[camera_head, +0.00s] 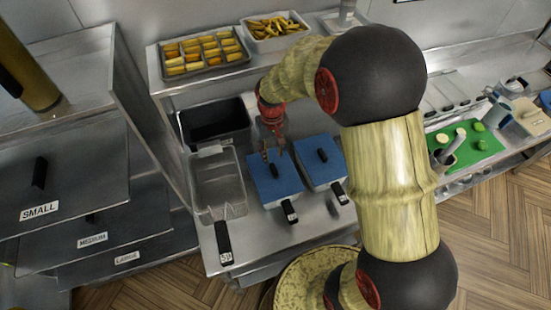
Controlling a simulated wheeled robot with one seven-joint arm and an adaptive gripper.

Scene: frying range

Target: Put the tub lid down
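Whether the fingertips touch the knob is too small to tell. The left lid looks flat, but a small gap under it cannot be ruled out.
A wire basket (216,180) stands left of the lids, before a black tub (214,123). Handles stick out in front. A tray of fried pieces (203,73) and a white fries tub (250,46) stand on the back shelf. A green board (485,150) lies right.

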